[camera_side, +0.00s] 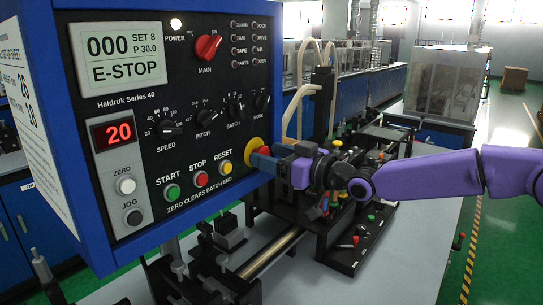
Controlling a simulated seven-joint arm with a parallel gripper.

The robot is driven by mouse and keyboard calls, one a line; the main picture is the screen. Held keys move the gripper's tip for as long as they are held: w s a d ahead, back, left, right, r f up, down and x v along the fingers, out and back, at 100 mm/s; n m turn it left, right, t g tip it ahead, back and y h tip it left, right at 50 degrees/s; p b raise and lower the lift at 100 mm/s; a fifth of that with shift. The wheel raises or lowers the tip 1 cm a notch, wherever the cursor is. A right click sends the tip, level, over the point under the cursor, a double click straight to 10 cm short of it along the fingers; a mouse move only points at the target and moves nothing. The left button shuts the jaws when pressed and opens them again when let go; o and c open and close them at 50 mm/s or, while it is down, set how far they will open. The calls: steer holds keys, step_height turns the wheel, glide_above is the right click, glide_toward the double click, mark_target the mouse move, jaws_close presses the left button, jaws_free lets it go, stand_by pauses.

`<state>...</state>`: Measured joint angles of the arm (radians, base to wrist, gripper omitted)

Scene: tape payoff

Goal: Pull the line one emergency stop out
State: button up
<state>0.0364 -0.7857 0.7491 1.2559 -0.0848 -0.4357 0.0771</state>
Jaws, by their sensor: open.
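The emergency stop is a red button on a yellow collar (254,145) at the lower right edge of the blue-framed control panel (130,75). My gripper (262,155) comes in from the right, with its blue fingers at the button. The fingers and the purple body hide part of the button, so I cannot tell whether they touch it. My gripper is open. The panel's display (117,55) reads "E-STOP", with "000", "SET 8" and "P 30.0".
The panel also carries a red MAIN knob (207,47), a green START button (172,192), a red STOP button (199,180) and a yellow RESET button (226,168). A black machine assembly (350,225) stands below and behind my gripper. A grey table top (410,250) is bare at lower right.

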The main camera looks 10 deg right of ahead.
steer(key=shift+w+a, duration=0.15)
steer(key=shift+a, duration=0.05)
steer(key=shift+c, duration=0.3)
jaws_close()
steer(key=shift+s+d, duration=0.4)
steer(key=shift+o, duration=0.3)
jaws_free()
steer(key=shift+s+d, duration=0.1)
steer(key=v, duration=1.7)
